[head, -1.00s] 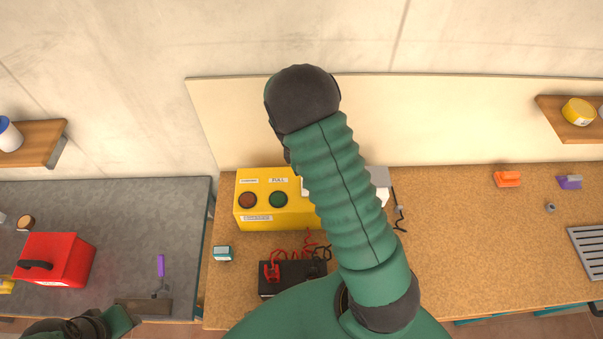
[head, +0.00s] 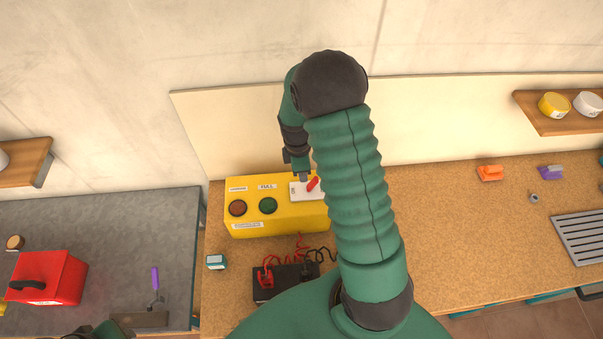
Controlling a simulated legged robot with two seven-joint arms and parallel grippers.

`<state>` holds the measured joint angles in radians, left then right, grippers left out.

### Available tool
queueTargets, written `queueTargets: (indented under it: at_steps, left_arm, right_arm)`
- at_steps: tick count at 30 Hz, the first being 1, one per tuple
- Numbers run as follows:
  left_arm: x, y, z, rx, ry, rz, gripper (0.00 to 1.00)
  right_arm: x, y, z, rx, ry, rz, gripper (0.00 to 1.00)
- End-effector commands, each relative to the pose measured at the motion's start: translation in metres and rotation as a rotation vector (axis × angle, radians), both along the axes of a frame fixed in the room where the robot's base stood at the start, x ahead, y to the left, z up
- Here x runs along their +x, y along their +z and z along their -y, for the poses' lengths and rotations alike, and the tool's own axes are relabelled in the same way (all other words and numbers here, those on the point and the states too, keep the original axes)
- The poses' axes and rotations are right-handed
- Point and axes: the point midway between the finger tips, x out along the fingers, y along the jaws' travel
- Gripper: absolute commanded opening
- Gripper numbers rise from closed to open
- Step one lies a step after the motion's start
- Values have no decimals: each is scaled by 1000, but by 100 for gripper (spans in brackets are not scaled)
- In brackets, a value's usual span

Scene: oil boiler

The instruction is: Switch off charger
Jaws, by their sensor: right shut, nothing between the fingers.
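The charger (head: 285,215) is a yellow box on the wooden workbench, with a red round light and a green round light on its face. A white plate on its right part carries a red switch lever (head: 313,184), tilted up to the right. My right gripper (head: 303,176) is shut and empty, its tip just left of the lever at the plate's upper edge; I cannot tell if they touch. My right arm hides the charger's right end. At the bottom left a part of my left arm (head: 105,331) shows, but its fingers are not visible.
A black battery (head: 285,281) with red and black clamps and cables sits in front of the charger. A small teal-and-white device (head: 216,262) lies left of it. A red box (head: 48,278) stands on the grey table. The workbench's right side has free room.

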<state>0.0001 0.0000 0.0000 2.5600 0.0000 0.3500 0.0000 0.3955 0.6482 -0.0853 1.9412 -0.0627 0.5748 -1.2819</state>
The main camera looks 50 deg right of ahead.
Motion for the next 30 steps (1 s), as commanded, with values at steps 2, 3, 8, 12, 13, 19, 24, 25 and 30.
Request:
queueTargets:
  at_steps: [2,3,8,12,13,19,24,25,30]
  left_arm:
    - [0,0,0,0,0,0,36]
    - [0,0,0,0,0,0,36]
    - [0,-5,0,0,0,0,36]
    - [0,-13,0,0,0,0,36]
    - [0,-15,0,0,0,0,36]
    - [0,-26,0,0,0,0,36]
    - [0,-33,0,0,0,0,36]
    - [0,-33,0,0,0,0,36]
    - [0,-36,0,0,0,0,36]
  right_arm:
    - [0,-1,0,0,0,0,0]
    - [0,0,0,0,0,0,0]
    - [2,10,0,-1,0,3,0]
    - [4,38,-2,-3,1,8,0]
    - [5,46,-3,-3,1,8,0]
    - [7,96,-6,-3,1,8,0]
    - [9,136,-9,-2,0,5,0]
    - [9,141,-9,-2,0,4,0]
    - [10,162,-11,0,0,1,0]
